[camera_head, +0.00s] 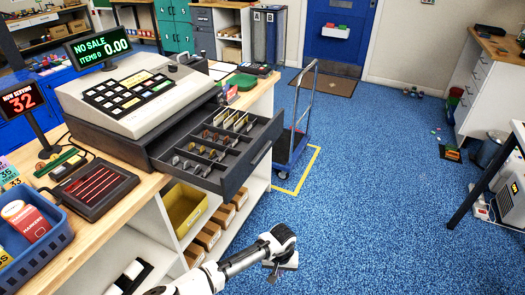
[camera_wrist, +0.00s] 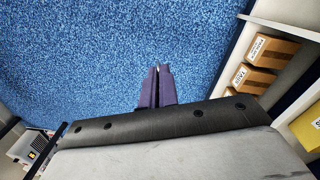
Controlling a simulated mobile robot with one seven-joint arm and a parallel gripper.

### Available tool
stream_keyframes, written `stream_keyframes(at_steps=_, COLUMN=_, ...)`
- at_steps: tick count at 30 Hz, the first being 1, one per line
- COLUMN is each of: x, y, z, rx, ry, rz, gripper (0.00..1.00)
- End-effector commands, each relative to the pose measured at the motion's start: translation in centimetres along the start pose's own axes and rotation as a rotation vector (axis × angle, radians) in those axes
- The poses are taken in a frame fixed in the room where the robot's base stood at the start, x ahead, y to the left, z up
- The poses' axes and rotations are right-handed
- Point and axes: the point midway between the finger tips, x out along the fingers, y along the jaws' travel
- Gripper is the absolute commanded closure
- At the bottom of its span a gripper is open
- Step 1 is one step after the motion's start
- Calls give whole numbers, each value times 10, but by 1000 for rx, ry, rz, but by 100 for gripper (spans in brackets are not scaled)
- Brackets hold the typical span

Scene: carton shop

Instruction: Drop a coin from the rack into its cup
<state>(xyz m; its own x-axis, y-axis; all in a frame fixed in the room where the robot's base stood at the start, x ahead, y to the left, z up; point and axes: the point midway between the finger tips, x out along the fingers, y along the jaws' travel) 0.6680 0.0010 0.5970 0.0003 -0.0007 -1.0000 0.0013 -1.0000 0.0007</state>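An open dark cash drawer (camera_head: 262,150) juts out from under the grey cash register (camera_head: 125,105). Its compartments hold small silver and copper-coloured coins (camera_head: 205,140), with yellowish pieces toward its right end. I cannot tell which part is the rack or which compartment is the coin's cup. My gripper (camera_head: 282,262) is low, in front of the counter, below and to the right of the drawer and apart from it. In the wrist view its dark purple fingers (camera_wrist: 157,72) are close together over blue floor. A small pale speck shows at their tips; no coin is clearly visible.
A black pad with red lines (camera_head: 94,187) and a blue basket (camera_head: 32,235) stand on the counter's left. Shelves below hold a yellow bin (camera_head: 185,207) and cardboard boxes (camera_head: 208,235). A blue trolley (camera_head: 292,147) stands beyond the drawer.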

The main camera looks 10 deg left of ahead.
Motion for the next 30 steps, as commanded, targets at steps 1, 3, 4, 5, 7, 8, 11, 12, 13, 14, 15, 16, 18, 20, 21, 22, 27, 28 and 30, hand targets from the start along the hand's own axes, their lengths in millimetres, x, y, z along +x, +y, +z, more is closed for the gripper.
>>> stream_keyframes(at_steps=1, x=-22, y=0, z=0, rx=0, ry=-1, rz=0, gripper=100)
stream_keyframes(at_steps=3, x=-35, y=0, z=0, rx=0, ry=-1, rz=0, gripper=100)
stream_keyframes(at_steps=4, x=-40, y=0, z=0, rx=0, ry=-1, rz=0, gripper=100)
stream_keyframes(at_steps=5, x=-45, y=0, z=0, rx=0, ry=-1, rz=0, gripper=100)
stream_keyframes(at_steps=7, x=-53, y=1, z=1, rx=0, ry=-1, rz=2, gripper=100)
stream_keyframes(at_steps=8, x=-43, y=4, z=1, rx=0, ry=-1, rz=8, gripper=100)
stream_keyframes(at_steps=11, x=-42, y=5, z=0, rx=5, ry=4, rz=10, gripper=100)
stream_keyframes(at_steps=12, x=-42, y=5, z=0, rx=5, ry=5, rz=10, gripper=100)
stream_keyframes(at_steps=13, x=-42, y=5, z=-1, rx=5, ry=5, rz=9, gripper=100)
stream_keyframes(at_steps=14, x=-42, y=5, z=-1, rx=7, ry=6, rz=9, gripper=100)
stream_keyframes(at_steps=15, x=-42, y=5, z=-1, rx=6, ry=6, rz=8, gripper=100)
stream_keyframes(at_steps=16, x=-42, y=5, z=-1, rx=6, ry=5, rz=8, gripper=100)
stream_keyframes(at_steps=18, x=-42, y=4, z=0, rx=3, ry=4, rz=7, gripper=100)
stream_keyframes(at_steps=20, x=-42, y=3, z=0, rx=2, ry=3, rz=6, gripper=100)
stream_keyframes(at_steps=21, x=-42, y=2, z=0, rx=-1, ry=0, rz=6, gripper=100)
stream_keyframes(at_steps=22, x=-42, y=2, z=0, rx=-1, ry=0, rz=4, gripper=100)
stream_keyframes(at_steps=27, x=-72, y=-12, z=4, rx=5, ry=3, rz=-2, gripper=100)
stream_keyframes(at_steps=28, x=-79, y=-14, z=5, rx=6, ry=5, rz=-3, gripper=100)
stream_keyframes(at_steps=30, x=-95, y=-20, z=8, rx=9, ry=4, rz=-3, gripper=100)
